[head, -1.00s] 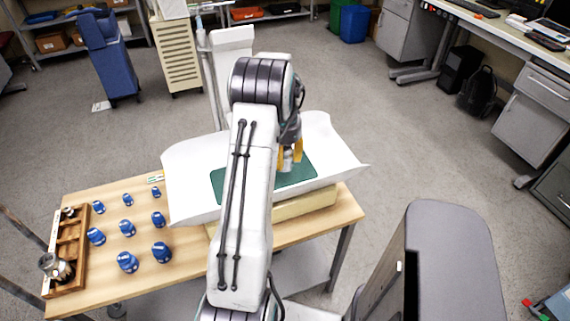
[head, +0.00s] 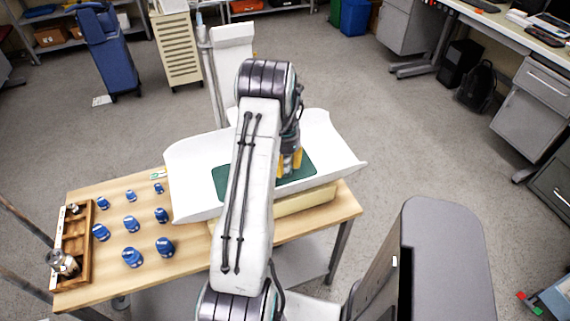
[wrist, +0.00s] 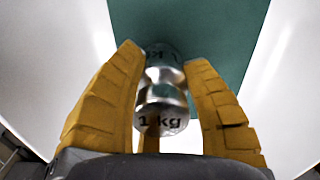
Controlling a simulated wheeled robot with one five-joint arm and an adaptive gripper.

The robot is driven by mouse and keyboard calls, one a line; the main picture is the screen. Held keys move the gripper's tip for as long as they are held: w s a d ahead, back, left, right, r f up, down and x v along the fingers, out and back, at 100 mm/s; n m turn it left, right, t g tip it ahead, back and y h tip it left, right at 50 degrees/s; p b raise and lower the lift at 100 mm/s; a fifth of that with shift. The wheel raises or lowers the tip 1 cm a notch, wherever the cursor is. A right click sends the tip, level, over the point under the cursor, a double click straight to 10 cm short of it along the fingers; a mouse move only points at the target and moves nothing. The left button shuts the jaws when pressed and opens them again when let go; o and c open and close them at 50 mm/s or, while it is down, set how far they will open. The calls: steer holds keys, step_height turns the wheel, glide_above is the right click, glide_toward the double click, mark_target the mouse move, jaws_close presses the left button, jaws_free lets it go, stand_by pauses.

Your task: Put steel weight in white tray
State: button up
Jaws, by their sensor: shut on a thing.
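My gripper (head: 290,163) points down over the white tray (head: 195,165), with its yellow fingers low above the green mat (head: 304,160) on the tray. The wrist view shows the fingers on both sides of a shiny steel weight (wrist: 160,100) marked 1 kg, and they are shut on it. The green mat (wrist: 215,25) and the white tray sides (wrist: 280,90) show behind the weight. I cannot tell if the weight touches the mat. In the head view the weight is mostly hidden by the fingers.
Several blue weights (head: 131,224) stand on the wooden table (head: 190,245) left of the tray. A wooden rack (head: 83,262) at the table's left end holds other metal weights (head: 62,262). A white pole stand (head: 214,85) rises behind the tray.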

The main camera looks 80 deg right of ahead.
steer(key=o, duration=1.2)
steer(key=shift+r, duration=0.1)
